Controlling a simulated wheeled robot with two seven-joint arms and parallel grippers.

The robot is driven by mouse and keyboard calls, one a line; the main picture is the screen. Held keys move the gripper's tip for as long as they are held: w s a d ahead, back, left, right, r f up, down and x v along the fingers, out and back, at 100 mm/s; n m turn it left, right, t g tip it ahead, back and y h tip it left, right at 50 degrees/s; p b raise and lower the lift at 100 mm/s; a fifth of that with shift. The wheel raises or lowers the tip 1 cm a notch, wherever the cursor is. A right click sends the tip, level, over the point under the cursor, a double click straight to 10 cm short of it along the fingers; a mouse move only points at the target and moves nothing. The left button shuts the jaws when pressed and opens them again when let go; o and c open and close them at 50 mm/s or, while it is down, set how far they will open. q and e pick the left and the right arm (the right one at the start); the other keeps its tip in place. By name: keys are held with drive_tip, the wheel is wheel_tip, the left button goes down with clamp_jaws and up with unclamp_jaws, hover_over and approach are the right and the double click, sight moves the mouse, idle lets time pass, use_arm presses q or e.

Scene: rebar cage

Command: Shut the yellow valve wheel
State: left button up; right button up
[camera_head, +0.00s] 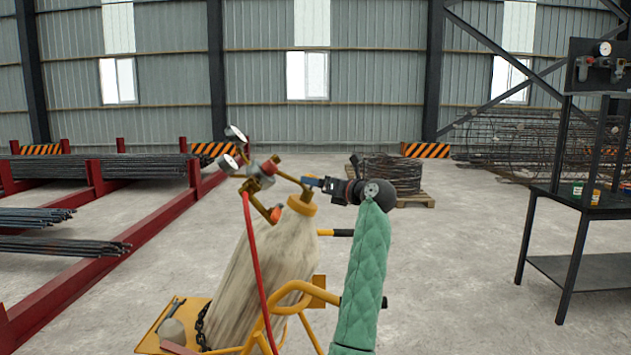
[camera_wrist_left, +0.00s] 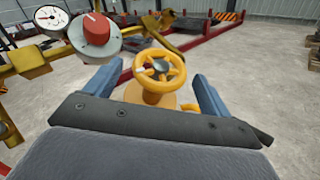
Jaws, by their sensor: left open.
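The yellow valve wheel (camera_wrist_left: 159,83) shows in the left wrist view, with its round rim and spokes facing me. It sits between the two blue fingers of my left gripper (camera_wrist_left: 156,72), which is open, with visible space on both sides of the wheel. In the head view my left gripper (camera_head: 314,182) is at the top of a worn, pale gas cylinder (camera_head: 262,262) with a yellow collar. There the fingers largely hide the wheel. My right gripper is in neither view.
A regulator with a red knob (camera_wrist_left: 96,29) and a gauge (camera_wrist_left: 51,17) is close on the left; a red hose (camera_head: 254,262) hangs from it. The cylinder leans on a yellow cart (camera_head: 292,288). Red rebar racks (camera_head: 150,225) stand left, a dark bench (camera_head: 590,268) right.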

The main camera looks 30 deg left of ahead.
use_arm(q)
drive_tip(key=shift+w+a, duration=0.25)
drive_tip(key=shift+a, duration=0.9)
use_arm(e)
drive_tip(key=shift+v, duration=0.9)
use_arm(q)
drive_tip(key=shift+c, duration=0.2)
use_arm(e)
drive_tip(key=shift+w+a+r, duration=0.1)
use_arm(q)
drive_tip(key=c, duration=0.9)
drive_tip(key=shift+t+p, duration=0.3)
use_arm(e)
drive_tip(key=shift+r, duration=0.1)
